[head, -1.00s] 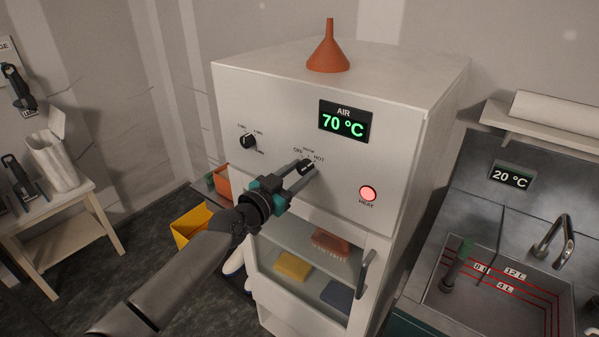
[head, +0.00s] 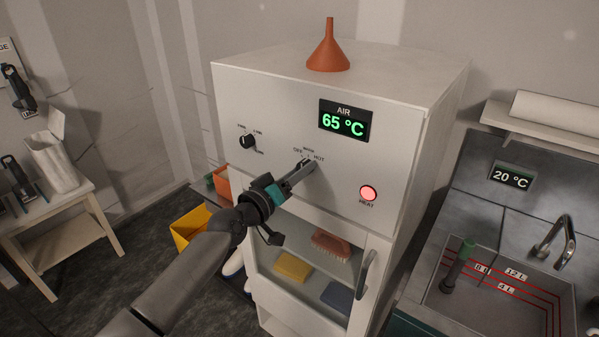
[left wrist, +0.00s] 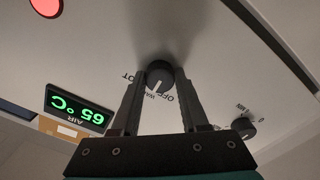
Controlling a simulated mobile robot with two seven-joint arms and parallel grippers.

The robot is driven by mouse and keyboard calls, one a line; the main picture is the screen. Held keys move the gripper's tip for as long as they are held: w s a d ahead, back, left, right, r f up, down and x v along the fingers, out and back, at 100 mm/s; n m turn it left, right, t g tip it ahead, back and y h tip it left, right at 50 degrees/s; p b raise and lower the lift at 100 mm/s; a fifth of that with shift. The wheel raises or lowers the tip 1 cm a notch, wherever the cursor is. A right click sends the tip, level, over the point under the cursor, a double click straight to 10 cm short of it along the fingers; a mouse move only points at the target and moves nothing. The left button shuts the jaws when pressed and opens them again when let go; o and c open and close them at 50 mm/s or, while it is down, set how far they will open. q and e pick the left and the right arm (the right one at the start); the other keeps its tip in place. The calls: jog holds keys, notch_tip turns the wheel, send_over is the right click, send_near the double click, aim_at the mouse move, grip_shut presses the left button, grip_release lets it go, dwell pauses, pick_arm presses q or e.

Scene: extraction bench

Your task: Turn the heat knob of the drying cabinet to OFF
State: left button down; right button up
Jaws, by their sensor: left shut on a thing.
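The drying cabinet (head: 260,100) is a pale box with a green AIR display (head: 343,121) reading 65 °C. My left gripper (head: 306,165) is shut on the dark heat knob, with a finger on each side. In the head view the fingers mostly hide the knob. In the left wrist view the heat knob (left wrist: 160,74) sits between the fingertips (left wrist: 160,80). Its white mark points near WARM, toward the OFF side; the exact setting is hard to tell. The red HEAT lamp (head: 368,193) is lit. My right gripper is not in view.
A second dark knob (head: 247,141) is to the left on the panel. An orange funnel (head: 328,48) stands on top. Below is an open-looking compartment with a brush (head: 331,245) and a yellow sponge (head: 292,267). A sink (head: 500,300) is at the right.

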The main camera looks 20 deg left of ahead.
pick_arm(q)
jog(key=shift+n+p, duration=0.3)
jog(key=shift+n, duration=3.8)
jog(key=shift+c, duration=2.1)
grip_release()
jog(key=shift+s, duration=0.15)
jog(key=b+v, duration=0.1)
jog(key=v, duration=1.4)
